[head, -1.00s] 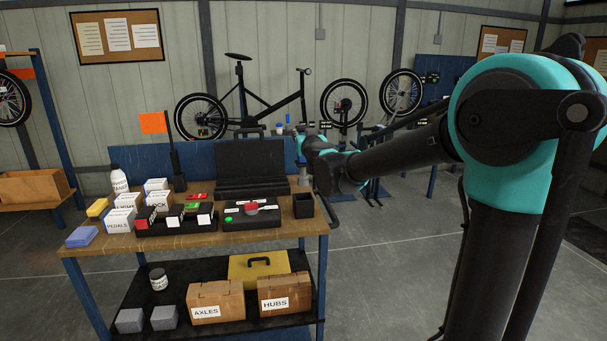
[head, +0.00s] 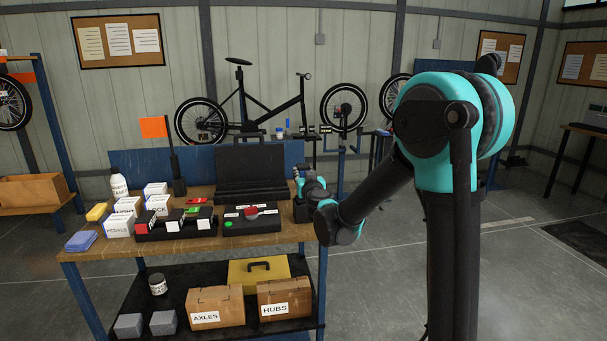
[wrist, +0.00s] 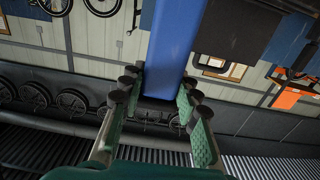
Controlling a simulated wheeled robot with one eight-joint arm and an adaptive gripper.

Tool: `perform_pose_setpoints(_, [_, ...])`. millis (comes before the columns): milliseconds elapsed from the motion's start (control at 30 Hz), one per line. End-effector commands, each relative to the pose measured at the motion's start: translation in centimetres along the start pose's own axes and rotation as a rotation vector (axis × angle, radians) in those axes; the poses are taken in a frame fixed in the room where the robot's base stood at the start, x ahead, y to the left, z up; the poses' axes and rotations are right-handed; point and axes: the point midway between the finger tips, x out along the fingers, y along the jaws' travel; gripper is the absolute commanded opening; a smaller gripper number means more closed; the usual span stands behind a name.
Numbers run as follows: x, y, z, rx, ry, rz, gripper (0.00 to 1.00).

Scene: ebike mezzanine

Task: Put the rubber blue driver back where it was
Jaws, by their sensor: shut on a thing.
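The blue driver (wrist: 175,40) shows large in the wrist view as a long smooth blue bar. It stands between the green-padded fingers of my gripper (wrist: 160,92), which is shut on it. In the head view the end of my arm is at the right end of the workbench (head: 190,245), by the open black case. The fingers and the driver are too small and covered there to make out clearly. A small black open-topped holder (head: 300,212) at the bench's right corner is partly hidden behind my wrist.
The open black case (head: 252,165) stands at the back of the bench. A black tray (head: 252,226) with a red part lies left of the holder. White labelled boxes (head: 120,227) and an orange flag (head: 153,127) are further left. Cartons stand on the lower shelf.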

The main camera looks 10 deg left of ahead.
Motion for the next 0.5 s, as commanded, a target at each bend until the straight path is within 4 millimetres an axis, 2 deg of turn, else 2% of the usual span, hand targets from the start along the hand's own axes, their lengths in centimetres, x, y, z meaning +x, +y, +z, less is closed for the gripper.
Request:
perform_pose_setpoints(233, [0.02, -0.01, 0.21, 0.000, 0.000, 0.000, 0.00])
perform_pose_setpoints(267, [0.03, -0.01, 0.27, 0.000, 0.000, 0.000, 0.33])
perform_pose_setpoints(400, [0.02, 0.00, 0.23, 0.000, 0.000, 0.000, 0.50])
perform_pose_setpoints(500, [0.02, 0.00, 0.22, 0.000, 0.000, 0.000, 0.52])
